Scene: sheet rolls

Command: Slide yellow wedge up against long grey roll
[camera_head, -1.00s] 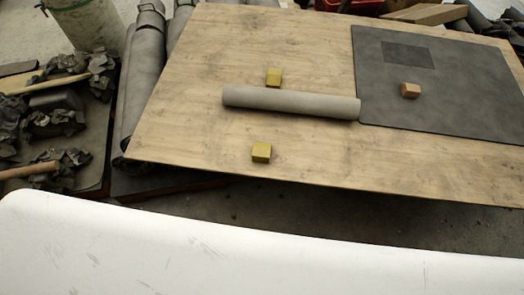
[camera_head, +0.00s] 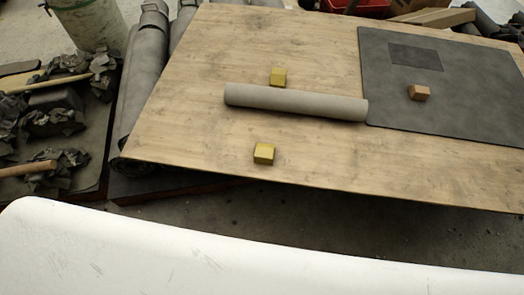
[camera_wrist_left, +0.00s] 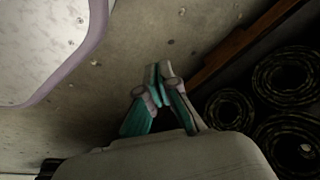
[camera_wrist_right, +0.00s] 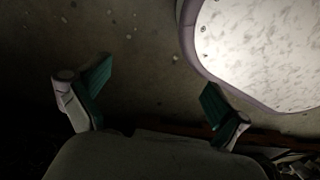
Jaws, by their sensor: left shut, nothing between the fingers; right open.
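The long grey roll (camera_head: 296,102) lies across the wooden board in the head view. One yellow wedge (camera_head: 279,76) sits just behind the roll near its left half; a touch between them cannot be made out. Another yellow wedge (camera_head: 264,153) sits in front of the roll, clearly apart from it, near the board's front edge. My left gripper (camera_wrist_left: 158,70) is shut and empty over the floor in the left wrist view. My right gripper (camera_wrist_right: 155,85) is open and empty over the floor in the right wrist view. Neither gripper shows in the head view.
The wooden board (camera_head: 190,120) is bare around the wedges. A dark grey sheet (camera_head: 470,95) lies at its right with a brown block (camera_head: 419,93) on it. My white base fills the front.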

